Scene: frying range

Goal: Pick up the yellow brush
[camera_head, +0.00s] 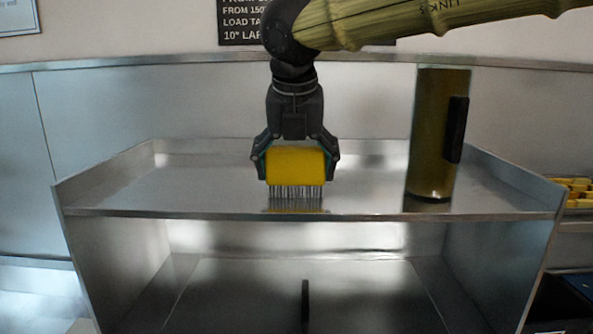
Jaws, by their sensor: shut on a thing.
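The yellow brush (296,166) is a yellow block with dark bristles pointing down. It is in the middle of the head view, over the upper metal shelf (150,190). My gripper (296,160) points down from above, with one finger on each side of the yellow block, and is shut on it. The bristle tips are close to the shelf surface, with a yellow reflection under them. I cannot tell whether they touch it.
A tall olive-brown cylinder with a dark handle (436,140) stands on the shelf to the right. The shelf has raised sides and a back edge. Yellow pieces (575,190) lie at the far right. The shelf's left part is clear. A lower metal surface (240,290) lies below.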

